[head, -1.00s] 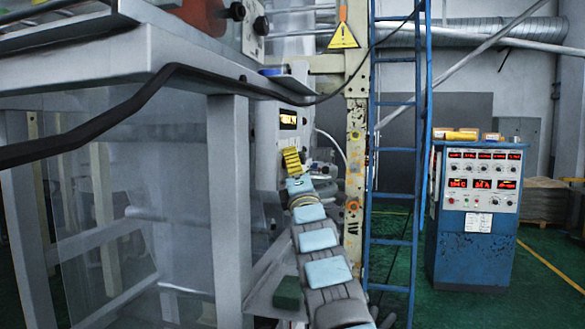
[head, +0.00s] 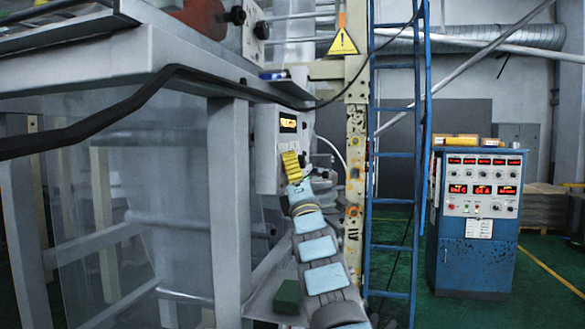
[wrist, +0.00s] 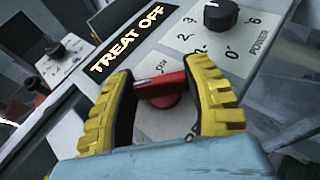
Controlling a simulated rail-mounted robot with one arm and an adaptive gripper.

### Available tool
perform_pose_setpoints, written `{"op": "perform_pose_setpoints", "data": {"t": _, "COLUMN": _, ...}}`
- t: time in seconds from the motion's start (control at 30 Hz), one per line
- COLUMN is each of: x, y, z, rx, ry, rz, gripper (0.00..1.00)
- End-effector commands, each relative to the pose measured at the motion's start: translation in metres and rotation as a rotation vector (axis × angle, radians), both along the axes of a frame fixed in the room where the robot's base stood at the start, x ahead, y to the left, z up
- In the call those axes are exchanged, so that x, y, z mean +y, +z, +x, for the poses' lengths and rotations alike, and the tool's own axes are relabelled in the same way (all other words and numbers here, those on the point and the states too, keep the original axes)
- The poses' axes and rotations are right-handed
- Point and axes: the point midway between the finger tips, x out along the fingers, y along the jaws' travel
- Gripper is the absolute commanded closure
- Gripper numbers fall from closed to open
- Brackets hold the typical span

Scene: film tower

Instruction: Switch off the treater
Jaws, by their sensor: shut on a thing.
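The treater panel is a grey control box (head: 266,150) mounted beside the machine frame, with a lit display (head: 288,122). In the wrist view the display (wrist: 127,38) reads "TREAT OFF" in glowing letters. Below it on the panel is a red rotary switch (wrist: 162,88) with an "ON" label beside it. My gripper (wrist: 163,75) has its yellow ribbed fingers on either side of the red switch and is shut on it. In the head view my gripper (head: 291,164) is at the box's right front; the switch is hidden there.
A black power knob (wrist: 221,15) with a number scale sits above right of the switch. A blue ladder (head: 395,155) and a blue cabinet with red readouts (head: 476,262) stand to the right. A grey machine frame (head: 230,200) stands at the left, close to my arm.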

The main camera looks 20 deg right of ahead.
Motion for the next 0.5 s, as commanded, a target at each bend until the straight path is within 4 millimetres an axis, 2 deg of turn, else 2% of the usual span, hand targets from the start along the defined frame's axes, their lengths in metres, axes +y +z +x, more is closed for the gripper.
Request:
{"op": "perform_pose_setpoints", "data": {"t": 0.13, "x": -0.0014, "y": -0.002, "z": 0.0006, "rx": 0.004, "ry": -0.003, "rz": 0.001, "gripper": 0.84}}
{"op": "perform_pose_setpoints", "data": {"t": 0.17, "x": -0.0015, "y": -0.002, "z": 0.0006, "rx": 0.004, "ry": -0.002, "rz": 0.002, "gripper": 0.42}}
{"op": "perform_pose_setpoints", "data": {"t": 0.23, "x": -0.0014, "y": -0.0017, "z": 0.0004, "rx": 0.003, "ry": -0.002, "rz": 0.002, "gripper": 0.22}}
{"op": "perform_pose_setpoints", "data": {"t": 0.27, "x": -0.0013, "y": -0.0016, "z": 0.0004, "rx": 0.003, "ry": -0.002, "rz": 0.002, "gripper": 0.2}}
{"op": "perform_pose_setpoints", "data": {"t": 0.5, "x": -0.0007, "y": -0.0007, "z": 0.0002, "rx": 0.001, "ry": -0.001, "rz": 0.001, "gripper": 0.2}}
